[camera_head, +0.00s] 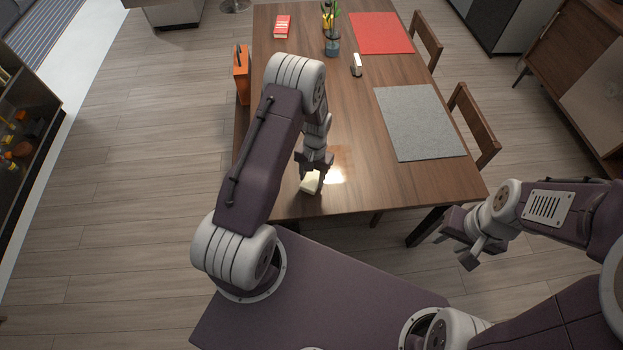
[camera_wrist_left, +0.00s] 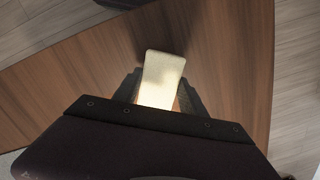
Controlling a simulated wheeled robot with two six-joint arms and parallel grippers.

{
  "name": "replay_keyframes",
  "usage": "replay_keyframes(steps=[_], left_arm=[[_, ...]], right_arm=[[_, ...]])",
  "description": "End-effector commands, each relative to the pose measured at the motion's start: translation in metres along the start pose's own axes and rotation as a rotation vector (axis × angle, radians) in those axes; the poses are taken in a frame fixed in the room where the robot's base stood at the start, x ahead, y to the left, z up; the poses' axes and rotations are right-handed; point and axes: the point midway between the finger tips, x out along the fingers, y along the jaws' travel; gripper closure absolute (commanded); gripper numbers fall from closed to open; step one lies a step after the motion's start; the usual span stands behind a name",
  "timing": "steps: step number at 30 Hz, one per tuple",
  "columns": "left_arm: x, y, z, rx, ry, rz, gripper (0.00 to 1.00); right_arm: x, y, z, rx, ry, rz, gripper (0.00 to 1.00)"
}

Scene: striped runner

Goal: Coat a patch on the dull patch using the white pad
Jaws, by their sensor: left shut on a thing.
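My left gripper (camera_head: 314,178) is shut on the white pad (camera_head: 309,187), low over the near end of the wooden table (camera_head: 400,184). In the left wrist view the pad (camera_wrist_left: 163,72) sticks out between the two dark fingers. I cannot tell whether the pad touches the wood. A paler, shiny area (camera_head: 342,158) with a bright glare lies just right of the gripper; the dull patch's outline is not clear. My right gripper (camera_head: 456,250) hangs off the table's near right corner, its fingers apart and empty.
A grey placemat (camera_head: 420,122) and a red placemat (camera_head: 381,33) lie along the right side. A stapler-like object (camera_head: 356,66), a plant in a glass vase (camera_head: 332,45) and a red book (camera_head: 282,27) stand farther back. Chairs (camera_head: 473,124) flank the right edge.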

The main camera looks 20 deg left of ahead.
Motion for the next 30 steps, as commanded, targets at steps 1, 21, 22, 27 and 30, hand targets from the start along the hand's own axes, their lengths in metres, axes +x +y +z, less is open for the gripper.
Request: replay_keyframes(steps=[1, 21, 22, 27, 30], left_arm=[[-0.008, 0.000, 0.001, 0.000, -0.002, 0.000, 0.83], [-0.057, 0.002, 0.004, 0.000, -0.002, 0.000, 0.83], [-0.057, 0.002, 0.004, 0.000, -0.002, 0.000, 0.83], [-0.056, 0.002, 0.004, 0.000, -0.002, 0.000, 0.83], [-0.056, 0.002, 0.004, 0.000, -0.002, 0.000, 0.83]], right_arm=[[-0.007, 0.000, -0.001, 0.000, 0.000, 0.000, 0.64], [-0.045, -0.001, -0.005, 0.000, 0.000, 0.000, 0.64], [-0.045, -0.001, -0.005, 0.000, 0.000, 0.000, 0.64], [-0.044, -0.001, -0.005, 0.000, 0.000, 0.000, 0.64], [-0.044, -0.001, -0.005, 0.000, 0.000, 0.000, 0.64]])
